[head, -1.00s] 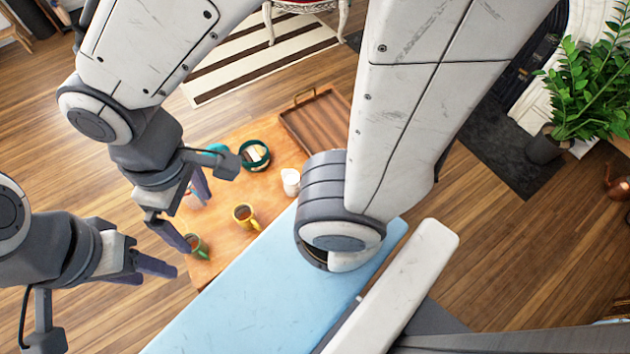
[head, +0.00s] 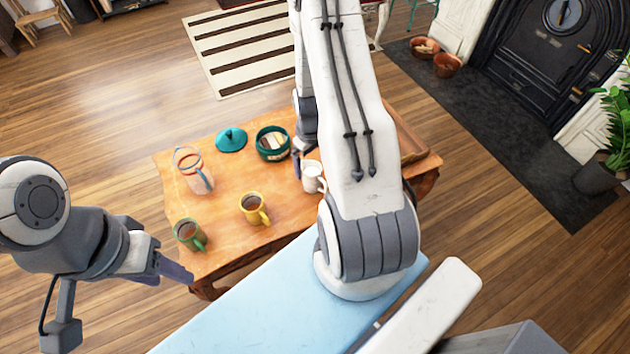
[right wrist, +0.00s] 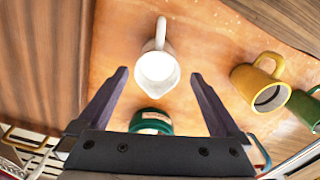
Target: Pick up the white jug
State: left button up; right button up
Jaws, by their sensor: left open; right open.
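The white jug (head: 312,182) stands upright on the wooden table (head: 220,185), partly hidden behind my right arm in the head view. In the right wrist view the jug (right wrist: 156,68) appears from above, spout toward the gripper and handle away. My right gripper (right wrist: 160,76) is open and empty, its fingers apart on either side of the jug in that view; contact cannot be told. In the head view its fingers show just left of the jug, mostly hidden by the arm. My left gripper (head: 170,272) is open and empty, off the table's front left corner.
A wooden tray (head: 412,146) lies at the right.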

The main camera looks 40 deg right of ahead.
aim_at(314, 178)
jog(key=shift+f, duration=0.95)
jog(key=f, duration=0.3)
jog(key=f+b, duration=0.1)
jog(key=f, duration=0.1)
jog(key=shift+s+d+f, duration=0.1)
jog(key=shift+s+d, duration=0.1)
jog(key=shift+s, duration=0.2)
grip_shut()
